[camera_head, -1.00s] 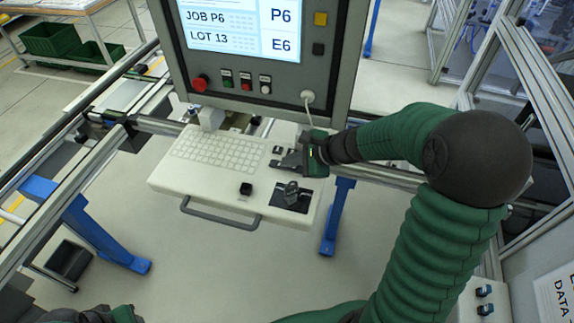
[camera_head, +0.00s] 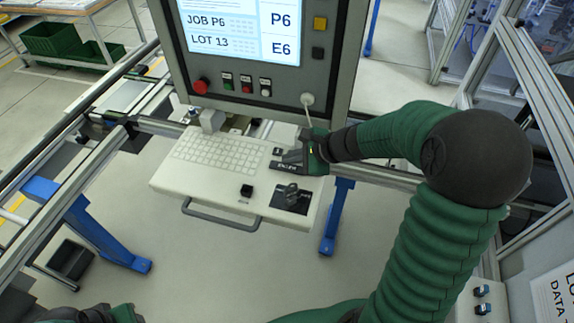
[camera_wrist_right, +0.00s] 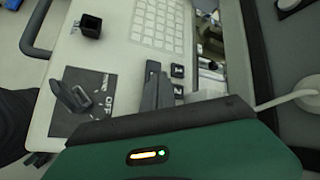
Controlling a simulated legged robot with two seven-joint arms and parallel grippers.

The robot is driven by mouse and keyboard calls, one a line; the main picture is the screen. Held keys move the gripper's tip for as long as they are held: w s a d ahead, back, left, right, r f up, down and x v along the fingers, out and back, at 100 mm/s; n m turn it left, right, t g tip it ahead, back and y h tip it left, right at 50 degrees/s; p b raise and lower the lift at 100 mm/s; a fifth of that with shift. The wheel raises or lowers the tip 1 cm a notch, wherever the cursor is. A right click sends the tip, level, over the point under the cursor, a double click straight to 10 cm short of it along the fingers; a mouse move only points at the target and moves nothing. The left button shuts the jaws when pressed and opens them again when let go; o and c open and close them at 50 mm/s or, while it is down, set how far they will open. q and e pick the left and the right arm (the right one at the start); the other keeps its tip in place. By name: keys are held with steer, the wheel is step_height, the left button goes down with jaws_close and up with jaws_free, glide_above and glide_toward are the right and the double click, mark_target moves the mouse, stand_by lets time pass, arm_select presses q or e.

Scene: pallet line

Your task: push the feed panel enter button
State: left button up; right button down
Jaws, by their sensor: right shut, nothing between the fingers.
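The feed panel (camera_head: 225,192) is a pale slanted desk with a keyboard and several black controls. A dark label that seems to read ENTER (camera_head: 284,168) shows just below my right fingers; the button itself looks hidden by them. My right gripper (camera_head: 290,157) is shut and empty, low over the panel's right part. In the right wrist view its dark fingers (camera_wrist_right: 152,86) lie together beside two small black keys (camera_wrist_right: 177,80). I cannot tell whether the fingertips touch the panel. A green and dark part of my left arm shows at the bottom left; its fingers are not visible.
A black square button (camera_head: 246,190) and a dark rotary switch (camera_head: 291,195) stand on the panel's front part. Behind rises a grey display cabinet (camera_head: 340,75) with a red knob (camera_head: 201,86) and a cable. A grey handle (camera_head: 222,222) runs along the front edge.

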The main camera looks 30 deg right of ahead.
mark_target(290, 168)
step_height(290, 168, up, 5)
steer(key=p, duration=0.4)
steer(key=shift+r, duration=0.1)
stand_by(0.3)
